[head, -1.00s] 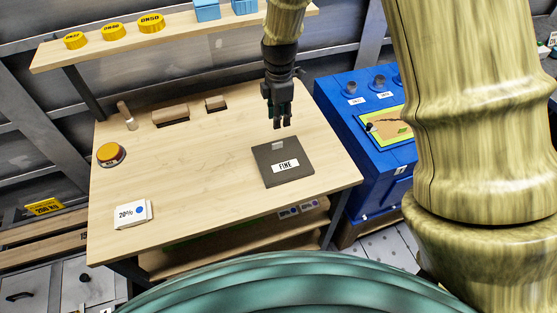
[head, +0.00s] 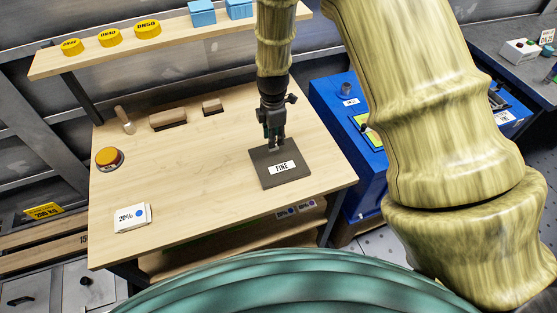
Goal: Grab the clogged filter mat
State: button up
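A dark grey square mat (head: 262,176) lies flat on the wooden workbench, right of its middle, with a white label reading "FINE". It looks like the filter mat, though no label says it is clogged. My gripper (head: 274,146) points down at the mat's far edge, with its fingertips at the small pale tab there. The fingers mostly hide the tab. The fingertips look close together, but I cannot tell whether they are shut on the tab.
A shelf with yellow discs (head: 147,27) hangs above. A blue cabinet (head: 336,120) stands to the right.

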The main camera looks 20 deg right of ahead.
aim_at(279, 160)
jog(key=shift+s+f+p, duration=0.15)
jog(key=shift+f+p, duration=0.45)
jog(key=shift+f, duration=1.25)
jog(key=shift+a, duration=0.1)
grip_shut()
